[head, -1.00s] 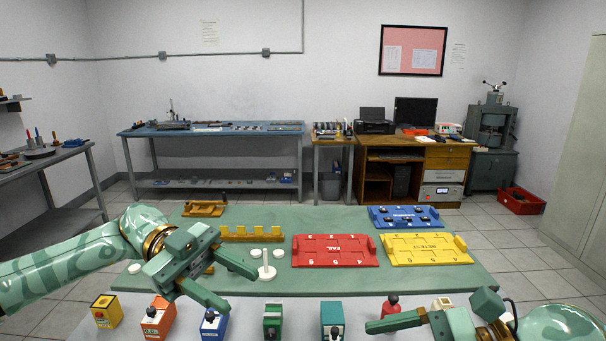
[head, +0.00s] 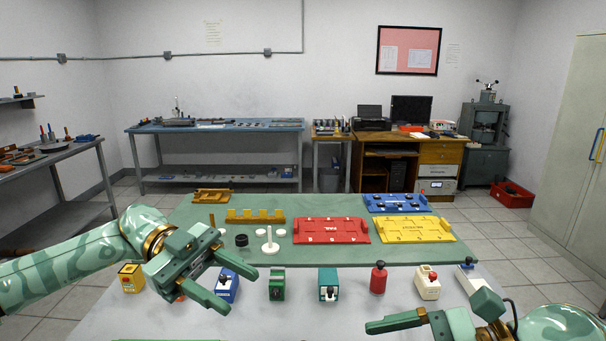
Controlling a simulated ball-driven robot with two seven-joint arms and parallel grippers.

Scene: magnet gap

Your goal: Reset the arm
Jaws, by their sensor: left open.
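My left arm comes in from the left. Its gripper (head: 238,283) is open and empty, with its two fingers spread over the front left of the table, in front of a blue box (head: 228,288) that it partly hides. My right gripper (head: 395,322) is at the bottom right. One long finger points left over the bare table front; the other is not clearly visible, so its opening cannot be told.
A green mat (head: 350,256) holds a red tray (head: 331,231), a yellow tray (head: 415,229), a blue tray (head: 396,203), a yellow rack (head: 256,216) and a white peg stand (head: 270,246). Several small devices, including a red one (head: 378,279), line the grey table (head: 330,318). Its front middle is bare.

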